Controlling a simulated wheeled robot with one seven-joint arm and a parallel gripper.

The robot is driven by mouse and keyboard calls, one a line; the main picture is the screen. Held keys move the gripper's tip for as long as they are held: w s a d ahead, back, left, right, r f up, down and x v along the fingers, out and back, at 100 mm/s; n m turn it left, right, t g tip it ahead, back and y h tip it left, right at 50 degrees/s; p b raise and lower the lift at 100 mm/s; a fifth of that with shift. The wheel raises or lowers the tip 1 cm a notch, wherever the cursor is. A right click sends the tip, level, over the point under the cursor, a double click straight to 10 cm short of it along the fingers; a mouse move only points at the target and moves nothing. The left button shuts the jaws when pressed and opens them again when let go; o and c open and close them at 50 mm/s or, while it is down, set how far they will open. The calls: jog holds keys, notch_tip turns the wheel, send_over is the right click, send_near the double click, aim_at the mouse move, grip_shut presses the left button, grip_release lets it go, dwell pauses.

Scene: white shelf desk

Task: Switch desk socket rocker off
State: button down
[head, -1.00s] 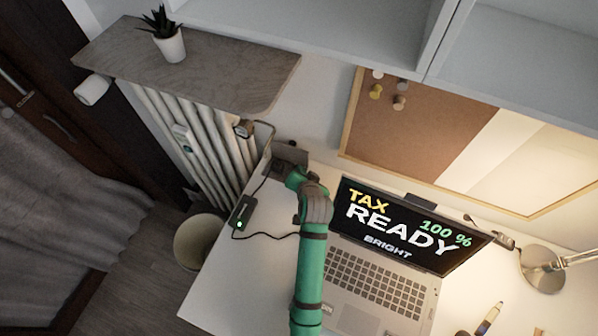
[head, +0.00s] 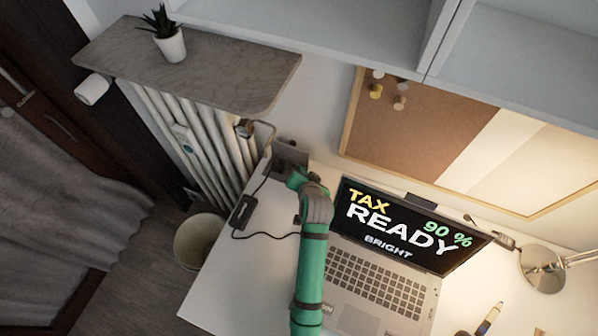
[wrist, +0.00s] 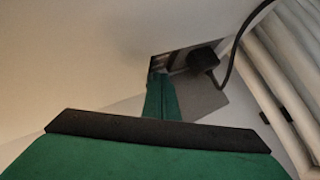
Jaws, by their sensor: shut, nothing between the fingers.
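The desk socket (head: 290,153) is a grey block at the desk's back left corner, by the wall. In the wrist view a black plug (wrist: 204,60) sits in the socket (wrist: 178,62), with its cable rising to the right. My gripper (wrist: 157,76) is shut, and its green fingertips are at the socket's left part, beside the plug. They overlap the area where a rocker could be, so I cannot see its position or be sure of contact. In the head view my gripper (head: 293,179) reaches the front of the socket. The charger brick (head: 243,212) shows no green light.
The open laptop (head: 375,275) stands right of my arm and reads 90 %. A radiator (head: 200,135) stands left of the desk (head: 235,280), with a wooden shelf (head: 215,70) above it. A bin (head: 197,240) is on the floor. A lamp (head: 541,265) is at the right.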

jog(key=shift+s+a+r, duration=0.1)
jog(key=shift+a+r, duration=0.15)
jog(key=shift+r, duration=0.35)
jog(key=shift+r, duration=2.05)
jog(key=shift+s+a+r, duration=0.15)
jog(key=shift+r, duration=0.3)
jog(key=shift+s, duration=0.1)
